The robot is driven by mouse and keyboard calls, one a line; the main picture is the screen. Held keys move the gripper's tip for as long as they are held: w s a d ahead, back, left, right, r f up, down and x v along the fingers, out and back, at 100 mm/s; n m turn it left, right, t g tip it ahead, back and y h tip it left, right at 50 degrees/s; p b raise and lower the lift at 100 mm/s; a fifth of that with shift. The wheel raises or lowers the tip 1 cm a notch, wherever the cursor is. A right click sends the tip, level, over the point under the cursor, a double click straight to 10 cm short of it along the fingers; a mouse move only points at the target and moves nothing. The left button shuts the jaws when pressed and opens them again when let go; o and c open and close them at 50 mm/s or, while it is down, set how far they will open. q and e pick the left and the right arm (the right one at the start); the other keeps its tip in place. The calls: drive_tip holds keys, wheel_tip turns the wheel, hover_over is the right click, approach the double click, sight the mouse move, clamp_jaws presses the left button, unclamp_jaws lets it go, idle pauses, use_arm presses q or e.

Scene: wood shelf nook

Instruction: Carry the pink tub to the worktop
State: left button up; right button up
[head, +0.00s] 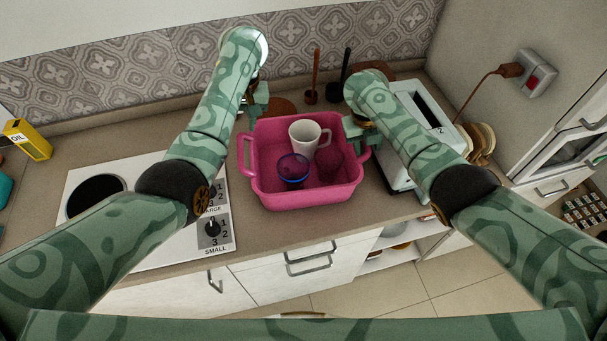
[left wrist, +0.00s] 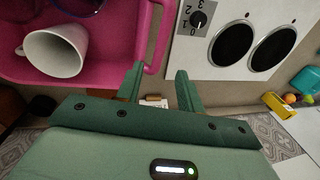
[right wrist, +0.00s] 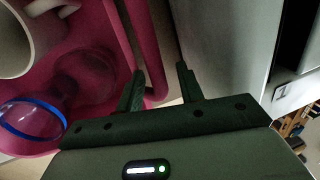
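The pink tub (head: 310,196) sits upright on the worktop (head: 245,245), between the cooktop and the toaster. It holds a white mug (head: 303,137), a blue-rimmed glass (head: 291,170) and a clear glass (head: 328,165). My left gripper (head: 256,102) is at the tub's back left corner. In the left wrist view its fingers (left wrist: 160,82) are apart, with the pink handle (left wrist: 164,38) between them in the picture. My right gripper (head: 358,135) is at the tub's right side. In the right wrist view its fingers (right wrist: 160,74) are apart around the line of the other handle (right wrist: 148,58). Contact is not clear.
The white cooktop (head: 150,185) with black plates is left of the tub. A toaster (head: 425,115) stands close on the right, beside my right arm. Upright utensils (head: 316,75) stand behind. A yellow oil box (head: 28,140) is far left. Drawers and shelves are below.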

drive_tip(key=shift+a+r, duration=0.1)
drive_tip(key=shift+r, duration=0.05)
use_arm(q)
drive_tip(key=shift+d+r, duration=0.1)
drive_tip(key=shift+r, duration=0.6)
use_arm(e)
drive_tip(key=v, duration=1.1)
drive_tip(key=shift+r, duration=0.35)
